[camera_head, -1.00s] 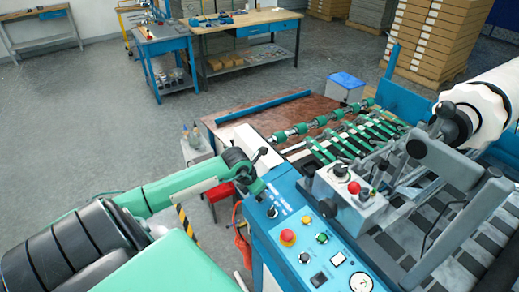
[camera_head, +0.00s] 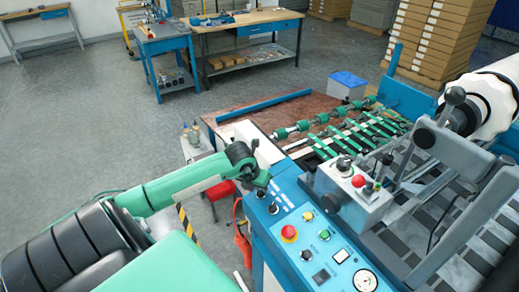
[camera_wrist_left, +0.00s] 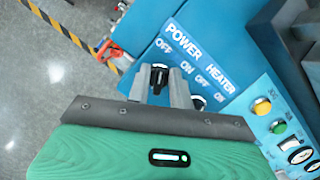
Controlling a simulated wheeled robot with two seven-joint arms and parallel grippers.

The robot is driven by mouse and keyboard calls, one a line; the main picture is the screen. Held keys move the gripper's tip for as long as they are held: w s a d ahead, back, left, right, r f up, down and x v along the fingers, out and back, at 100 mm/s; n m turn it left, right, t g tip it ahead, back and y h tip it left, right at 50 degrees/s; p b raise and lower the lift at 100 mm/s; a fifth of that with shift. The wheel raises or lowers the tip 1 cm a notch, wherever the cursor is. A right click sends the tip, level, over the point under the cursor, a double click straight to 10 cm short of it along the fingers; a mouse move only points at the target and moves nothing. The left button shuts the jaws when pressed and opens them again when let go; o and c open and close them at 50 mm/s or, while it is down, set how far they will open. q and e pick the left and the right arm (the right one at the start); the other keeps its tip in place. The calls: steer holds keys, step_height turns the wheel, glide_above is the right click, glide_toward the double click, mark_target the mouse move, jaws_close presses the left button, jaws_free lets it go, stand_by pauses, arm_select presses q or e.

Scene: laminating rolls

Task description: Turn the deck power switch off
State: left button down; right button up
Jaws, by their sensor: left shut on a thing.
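The deck power switch (camera_wrist_left: 158,74) is a dark rotary knob on the blue panel, below the POWER label with OFF and ON marks in the left wrist view. My left gripper (camera_wrist_left: 160,82) has its two grey fingers on either side of this knob and is shut on it. I cannot clearly tell which mark the knob points to. In the head view my left gripper (camera_head: 263,186) is at the panel's upper left corner and hides the power switch. My right gripper is not in view.
The heater switch (camera_wrist_left: 197,102) sits close beside the left gripper. A red button with a yellow base (camera_head: 289,232) and other controls lie lower on the panel. A grey control box (camera_head: 350,195) rises to the right. An orange-red item (camera_head: 242,246) hangs at the panel's left side.

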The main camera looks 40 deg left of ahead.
arm_select(q)
steer(key=c, duration=1.5)
jaws_free()
steer(key=b+v, duration=0.4)
steer(key=v, duration=0.9)
steer(key=shift+s+r, duration=0.2)
steer(key=shift+r, duration=0.15)
